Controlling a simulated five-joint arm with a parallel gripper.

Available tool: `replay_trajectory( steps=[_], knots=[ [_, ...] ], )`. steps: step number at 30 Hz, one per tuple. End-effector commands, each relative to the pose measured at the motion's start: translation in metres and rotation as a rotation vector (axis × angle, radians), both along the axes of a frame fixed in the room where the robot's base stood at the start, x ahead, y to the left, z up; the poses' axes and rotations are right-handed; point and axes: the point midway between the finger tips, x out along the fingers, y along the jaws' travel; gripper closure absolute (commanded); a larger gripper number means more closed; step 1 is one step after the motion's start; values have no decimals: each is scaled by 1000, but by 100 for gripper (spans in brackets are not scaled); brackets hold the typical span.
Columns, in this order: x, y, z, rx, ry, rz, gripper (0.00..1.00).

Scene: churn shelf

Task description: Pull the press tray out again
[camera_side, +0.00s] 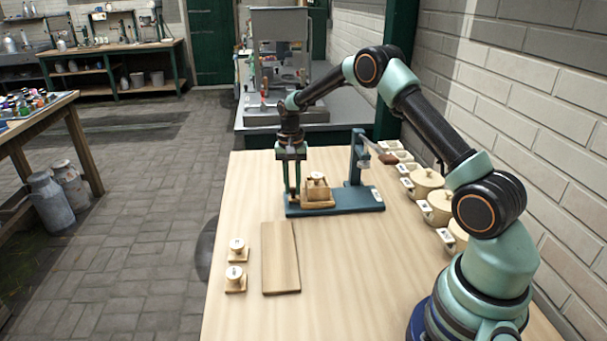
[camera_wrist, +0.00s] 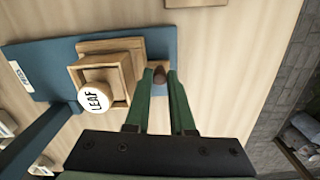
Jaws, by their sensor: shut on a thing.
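The press has a blue-grey base (camera_side: 352,205) with an upright post and a lever with a brown handle at its right. The wooden press tray (camera_side: 318,204) sits at the left part of the base; it also shows in the wrist view (camera_wrist: 128,46). A wooden piece with a white round top marked LEAF (camera_wrist: 94,97) sits in the tray. My gripper (camera_side: 293,198) is at the tray's left side, pointing down. In the wrist view its green fingers (camera_wrist: 160,77) are shut on the tray's dark brown knob (camera_wrist: 159,74).
A flat wooden board (camera_side: 280,258) lies in front of the press. Two small stamps with white tops (camera_side: 237,250) (camera_side: 235,278) stand left of it. Lidded pots (camera_side: 425,182) and small labelled boxes line the right edge by the wall. The table left of the press is clear.

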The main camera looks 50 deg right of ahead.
Motion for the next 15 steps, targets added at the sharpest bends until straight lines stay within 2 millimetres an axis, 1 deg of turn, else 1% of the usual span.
replay_trajectory(
  steps=[1,2,3,4,12,15],
  knots=[
    [7,5,3,-7,-21,13,100],
    [7,5,3,-7,-21,13,67],
    [7,5,3,-6,-21,13,51],
    [7,4,3,-6,-21,13,48],
    [4,3,1,-4,-13,10,48],
    [5,3,5,-4,-13,9,48]
  ],
)
